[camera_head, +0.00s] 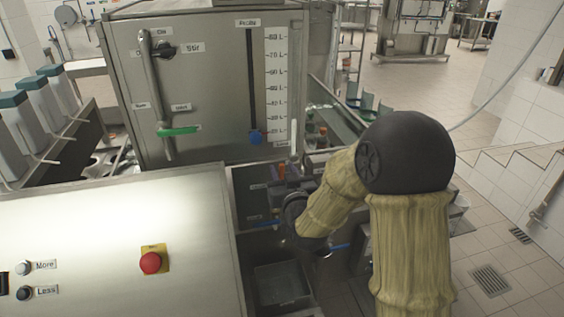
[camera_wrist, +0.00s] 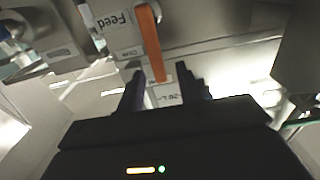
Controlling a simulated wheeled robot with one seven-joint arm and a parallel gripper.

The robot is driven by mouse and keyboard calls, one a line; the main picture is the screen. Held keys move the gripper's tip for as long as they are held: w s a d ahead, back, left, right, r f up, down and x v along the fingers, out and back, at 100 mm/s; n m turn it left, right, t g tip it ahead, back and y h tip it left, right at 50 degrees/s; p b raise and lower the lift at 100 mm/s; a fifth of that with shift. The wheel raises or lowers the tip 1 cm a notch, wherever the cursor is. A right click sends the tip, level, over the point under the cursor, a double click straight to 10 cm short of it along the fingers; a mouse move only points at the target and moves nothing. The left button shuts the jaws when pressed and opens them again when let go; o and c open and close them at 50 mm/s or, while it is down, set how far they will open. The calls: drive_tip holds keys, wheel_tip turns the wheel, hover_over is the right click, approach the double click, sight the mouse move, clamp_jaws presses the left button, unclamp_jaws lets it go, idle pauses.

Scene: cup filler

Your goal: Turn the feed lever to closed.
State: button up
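The orange feed lever (camera_wrist: 150,42) shows in the wrist view beside a white "Feed" label (camera_wrist: 117,20). A smaller label (camera_wrist: 129,54), which seems to read "Close", lies just left of the lever's lower part. My gripper (camera_wrist: 160,76) is open, with its dark fingers apart. The lever's lower end appears between the fingertips in the picture, with a gap on each side; I cannot tell how deep it sits between them. In the head view, my arm partly covers this area, and a small orange part (camera_head: 282,171) shows there, perhaps the lever.
A sloped steel panel (camera_head: 100,230) with a red button (camera_head: 150,263) is at the left. A grey bin (camera_head: 282,284) sits below. Open floor lies at the right.

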drive_tip(key=shift+x, duration=1.1)
drive_tip(key=shift+c, duration=0.2)
clamp_jaws()
